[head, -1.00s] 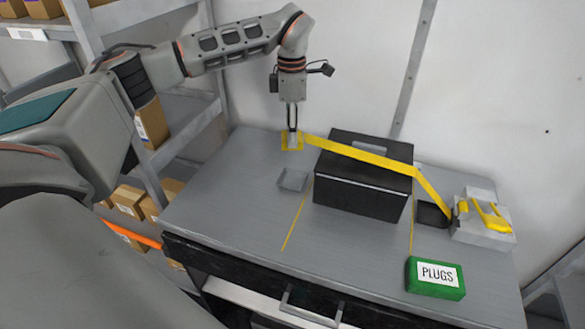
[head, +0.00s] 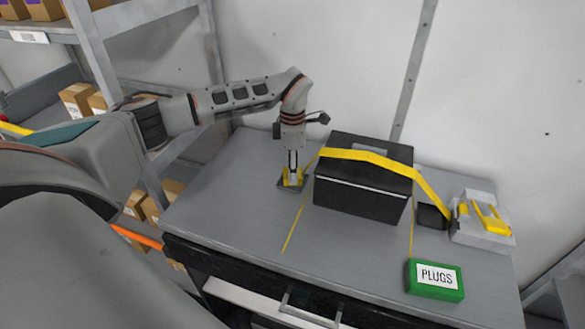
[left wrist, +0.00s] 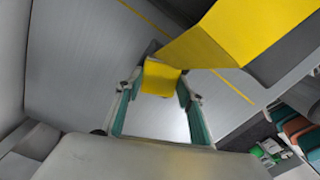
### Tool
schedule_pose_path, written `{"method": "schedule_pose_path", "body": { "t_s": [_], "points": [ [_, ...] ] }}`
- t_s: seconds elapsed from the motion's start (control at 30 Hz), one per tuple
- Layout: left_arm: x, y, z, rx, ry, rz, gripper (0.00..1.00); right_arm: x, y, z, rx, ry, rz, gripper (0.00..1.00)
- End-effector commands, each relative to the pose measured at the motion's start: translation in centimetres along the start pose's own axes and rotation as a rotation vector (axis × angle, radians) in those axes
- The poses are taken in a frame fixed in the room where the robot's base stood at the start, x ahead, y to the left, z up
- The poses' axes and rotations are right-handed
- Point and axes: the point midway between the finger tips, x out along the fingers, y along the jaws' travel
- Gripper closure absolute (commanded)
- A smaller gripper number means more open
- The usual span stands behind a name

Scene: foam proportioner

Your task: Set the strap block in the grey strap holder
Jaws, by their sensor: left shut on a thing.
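The yellow strap block (head: 292,178) is held upright between the fingers of my left gripper (head: 292,171). In the left wrist view the yellow block (left wrist: 160,77) shows between the two fingers. The grey strap holder (head: 288,188) lies on the table directly under the block, and its edge shows around the block's foot. I cannot tell whether the block rests inside it or is just above. The yellow strap (head: 365,156) runs from the block over the black case (head: 360,190) and down its right side. My right gripper is not in view.
A grey buckle unit with yellow parts (head: 484,222) sits at the right, beside a small black block (head: 432,215). A green PLUGS box (head: 435,279) is at the front right. Yellow lines mark the table (head: 225,205), which is clear left of the holder.

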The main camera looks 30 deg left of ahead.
Motion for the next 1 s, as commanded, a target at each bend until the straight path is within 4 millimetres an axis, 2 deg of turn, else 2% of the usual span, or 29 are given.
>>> {"method": "schedule_pose_path", "body": {
  "t_s": [0.23, 0.27, 0.3, 0.73, 0.87, 1.0],
  "points": [
    [0.3, 0.0, 0.0, 0.000, 0.001, -0.001, 0.85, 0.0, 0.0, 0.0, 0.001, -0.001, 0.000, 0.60],
    [0.3, 0.0, 0.0, 0.000, 0.001, -0.001, 0.57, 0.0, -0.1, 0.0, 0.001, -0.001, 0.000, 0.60],
    [0.3, 0.0, 0.0, 0.000, 0.000, -0.001, 0.46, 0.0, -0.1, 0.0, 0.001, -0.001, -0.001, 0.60],
    [-0.2, 0.0, 0.0, 0.001, -0.001, 0.001, 0.45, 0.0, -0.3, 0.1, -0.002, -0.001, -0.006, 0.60],
    [-1.9, 0.1, 0.1, 0.000, -0.003, 0.003, 0.45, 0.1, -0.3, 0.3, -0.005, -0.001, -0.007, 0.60],
    [-4.7, 0.2, 0.1, 0.001, -0.003, 0.005, 0.45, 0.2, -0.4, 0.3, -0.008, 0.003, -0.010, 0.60]
  ]
}}
